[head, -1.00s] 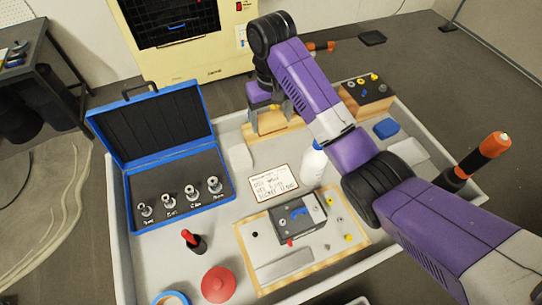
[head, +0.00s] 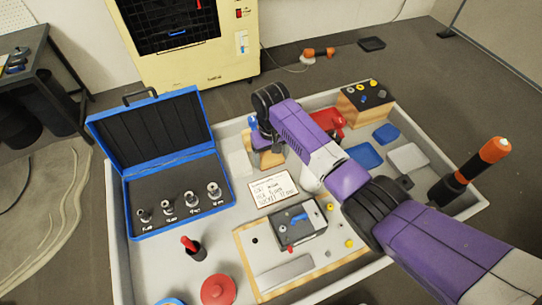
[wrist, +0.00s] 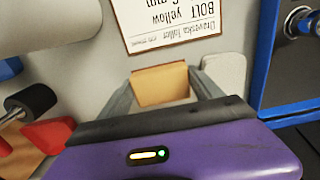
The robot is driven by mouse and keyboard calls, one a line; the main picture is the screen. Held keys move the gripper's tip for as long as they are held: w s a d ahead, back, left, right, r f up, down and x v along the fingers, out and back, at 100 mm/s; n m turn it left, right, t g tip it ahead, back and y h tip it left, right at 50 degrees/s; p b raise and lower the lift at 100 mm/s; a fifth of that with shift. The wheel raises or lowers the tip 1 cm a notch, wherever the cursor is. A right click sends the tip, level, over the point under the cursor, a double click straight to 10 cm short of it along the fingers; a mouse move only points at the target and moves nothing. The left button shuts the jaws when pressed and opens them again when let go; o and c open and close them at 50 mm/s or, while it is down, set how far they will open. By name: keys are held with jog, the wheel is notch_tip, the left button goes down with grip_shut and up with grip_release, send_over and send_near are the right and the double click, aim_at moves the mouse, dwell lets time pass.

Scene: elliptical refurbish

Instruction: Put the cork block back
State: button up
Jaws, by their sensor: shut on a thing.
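The cork block (wrist: 163,86) is a tan, box-like piece in the wrist view. My gripper (wrist: 162,92) is shut on it, with one grey finger on each side. Its lower part is hidden by the gripper body. In the head view a tan piece (head: 268,159) shows just below my purple gripper (head: 262,143), over the back of the grey tray (head: 233,128). The fingertips are mostly hidden there, and I cannot tell the block's exact height above the tray.
A written card (head: 272,189) and a white bottle (head: 311,179) are close by. An open blue case (head: 160,160) stands left, and a red item (head: 330,121) lies right of the gripper. A blue block (head: 364,156) and a wooden board with a grey fixture (head: 300,224) are nearby.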

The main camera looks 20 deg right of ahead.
aim_at(271, 158)
jog(key=shift+f, duration=0.15)
jog(key=o, duration=1.2)
jog(key=shift+c, duration=0.2)
notch_tip(271, 158, up, 12)
jog(key=b, duration=0.1)
jog(key=shift+r, duration=0.2)
